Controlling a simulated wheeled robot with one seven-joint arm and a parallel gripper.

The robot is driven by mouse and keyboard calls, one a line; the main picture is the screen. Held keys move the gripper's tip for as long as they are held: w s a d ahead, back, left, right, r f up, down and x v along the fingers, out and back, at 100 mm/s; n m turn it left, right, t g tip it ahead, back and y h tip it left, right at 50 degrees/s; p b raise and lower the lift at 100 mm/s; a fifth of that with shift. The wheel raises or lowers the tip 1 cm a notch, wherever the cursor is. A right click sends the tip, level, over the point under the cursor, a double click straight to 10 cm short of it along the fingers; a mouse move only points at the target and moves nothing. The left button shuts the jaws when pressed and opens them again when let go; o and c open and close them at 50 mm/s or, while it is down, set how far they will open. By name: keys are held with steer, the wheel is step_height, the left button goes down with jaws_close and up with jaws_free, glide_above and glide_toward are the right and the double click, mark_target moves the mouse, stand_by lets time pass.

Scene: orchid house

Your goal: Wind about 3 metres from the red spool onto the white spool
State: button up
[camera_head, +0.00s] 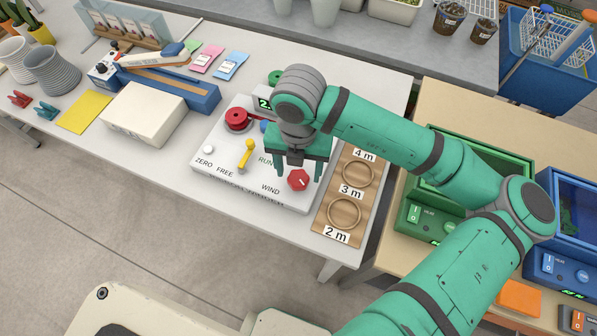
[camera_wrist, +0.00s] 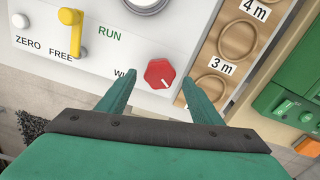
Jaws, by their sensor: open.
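The winder (camera_head: 215,165) is a pale box on the table. Its red spool (camera_head: 237,119) stands at the back left. A green-digit display (camera_head: 265,103) is mostly hidden by my arm; a 2 shows. A yellow lever (camera_head: 246,154), also in the wrist view (camera_wrist: 80,40), stands near FREE and RUN. The white ZERO button (camera_head: 208,150) is at the left. The white spool is not clearly visible.
A wooden board (camera_head: 325,218) with rope rings and 2 m, 3 m and 4 m labels lies right of the winder. A white box (camera_head: 143,113) and blue sealer (camera_head: 200,95) stand left.

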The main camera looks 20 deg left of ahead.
mark_target(298, 178)
steer(key=shift+f, duration=1.2)
steer(key=c, duration=1.1)
steer(key=shift+o, duration=0.2)
steer(key=shift+n, duration=1.6)
steer(key=o, duration=1.1)
steer(key=shift+c, duration=0.2)
step_height(298, 178, up, 11)
steer(key=shift+s+f, duration=0.1)
